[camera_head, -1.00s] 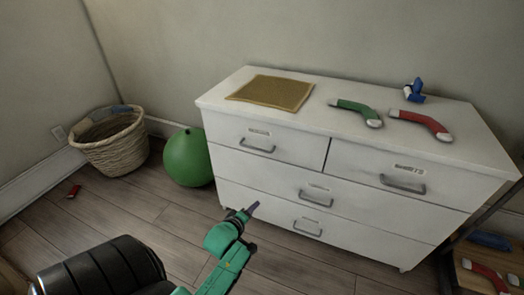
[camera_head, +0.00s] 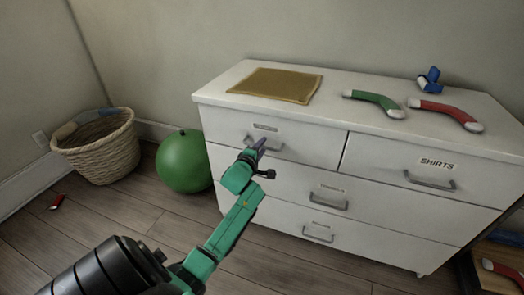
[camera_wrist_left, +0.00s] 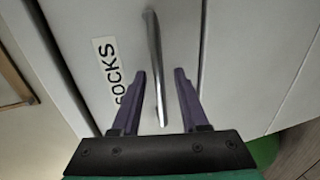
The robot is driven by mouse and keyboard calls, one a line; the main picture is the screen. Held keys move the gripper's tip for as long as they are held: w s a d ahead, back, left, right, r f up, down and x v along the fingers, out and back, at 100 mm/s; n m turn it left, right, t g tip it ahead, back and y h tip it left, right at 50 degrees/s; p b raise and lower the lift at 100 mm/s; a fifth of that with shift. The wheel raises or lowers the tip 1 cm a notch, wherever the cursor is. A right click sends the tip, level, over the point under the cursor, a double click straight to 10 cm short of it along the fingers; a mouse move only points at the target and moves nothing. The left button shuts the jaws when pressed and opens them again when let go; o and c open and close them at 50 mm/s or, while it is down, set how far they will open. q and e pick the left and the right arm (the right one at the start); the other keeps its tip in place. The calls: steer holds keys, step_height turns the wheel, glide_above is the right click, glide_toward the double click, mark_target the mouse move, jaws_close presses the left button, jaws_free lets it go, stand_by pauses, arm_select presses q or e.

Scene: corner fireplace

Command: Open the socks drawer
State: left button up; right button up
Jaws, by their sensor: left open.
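A white dresser (camera_head: 290,195) fills the right half of the head view. Its top left drawer (camera_head: 310,143) is closed. The left wrist view shows that drawer's label (camera_wrist_left: 108,75), reading SOCKS, beside a metal bar handle (camera_wrist_left: 155,65). The handle also shows in the head view (camera_head: 275,146), partly hidden by my gripper. My left gripper (camera_head: 258,145) is in front of this handle. Its two purple fingers (camera_wrist_left: 160,90) are open, one on each side of the handle's near end, with gaps showing in the picture. My right gripper is in neither view.
A tan mat (camera_head: 275,85), a green sock (camera_head: 375,101), a red sock (camera_head: 446,112) and a blue object (camera_head: 429,80) lie on the dresser top. A green ball (camera_head: 183,162) and a wicker basket (camera_head: 100,148) stand on the floor at left. A small red item (camera_head: 57,202) lies near.

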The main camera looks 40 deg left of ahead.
arm_select(q)
steer(key=shift+w+a+f, duration=0.1)
steer(key=shift+w+a, duration=0.05)
steer(key=shift+w, duration=0.15)
jaws_close()
stand_by(1.2)
